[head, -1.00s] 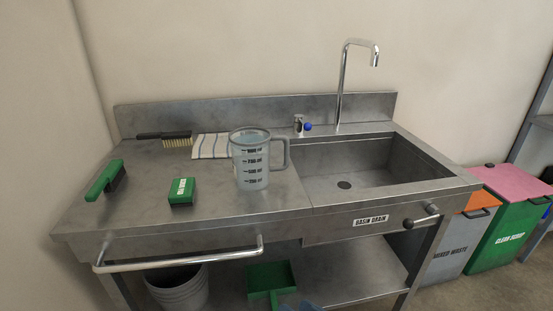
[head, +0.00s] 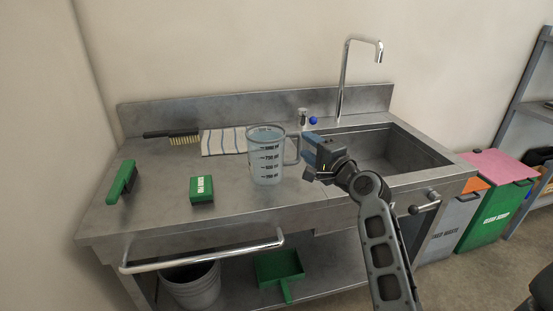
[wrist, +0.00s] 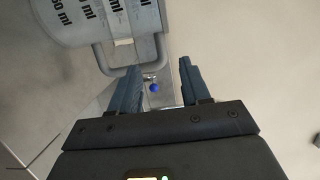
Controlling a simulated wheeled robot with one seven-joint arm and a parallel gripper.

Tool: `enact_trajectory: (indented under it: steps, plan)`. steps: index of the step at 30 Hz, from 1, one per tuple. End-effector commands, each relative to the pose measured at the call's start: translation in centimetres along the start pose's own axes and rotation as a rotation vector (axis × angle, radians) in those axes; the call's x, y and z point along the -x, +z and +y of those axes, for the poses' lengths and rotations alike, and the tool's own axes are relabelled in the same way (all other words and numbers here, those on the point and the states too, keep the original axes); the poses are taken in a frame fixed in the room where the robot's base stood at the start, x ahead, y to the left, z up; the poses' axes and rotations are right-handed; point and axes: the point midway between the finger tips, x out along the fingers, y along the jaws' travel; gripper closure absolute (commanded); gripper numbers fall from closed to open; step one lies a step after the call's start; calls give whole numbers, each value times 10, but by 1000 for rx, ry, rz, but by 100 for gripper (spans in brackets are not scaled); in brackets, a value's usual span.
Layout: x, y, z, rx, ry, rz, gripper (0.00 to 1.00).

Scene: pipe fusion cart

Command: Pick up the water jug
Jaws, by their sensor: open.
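The water jug (head: 266,158) is a clear measuring jug with dark markings. It stands upright on the steel counter, left of the basin, with its handle (head: 293,150) toward the right. In the wrist view the jug (wrist: 100,18) fills the upper left, and its handle (wrist: 160,50) reaches close to the left finger. My gripper (head: 312,150) is just right of the handle in the head view. In the wrist view its two blue fingers (wrist: 158,80) are apart with nothing between them. Whether a finger touches the handle I cannot tell.
The steel basin (head: 440,158) with a tall tap (head: 344,80) and a blue-knobbed valve (head: 312,120) lies right and behind. A striped cloth (head: 224,141), a wire brush (head: 172,136), a green brush (head: 122,182) and a green block (head: 202,190) lie left. A front rail (head: 205,257) sticks out.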

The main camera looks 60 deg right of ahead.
Motion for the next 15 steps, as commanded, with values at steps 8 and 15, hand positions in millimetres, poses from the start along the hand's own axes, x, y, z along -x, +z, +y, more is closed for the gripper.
enact_trajectory:
  steps: [8, 15]
  plan:
    - [-31, 3, -4, 4, 1, -1, 53]
    - [-62, 5, -4, 3, 1, 0, 53]
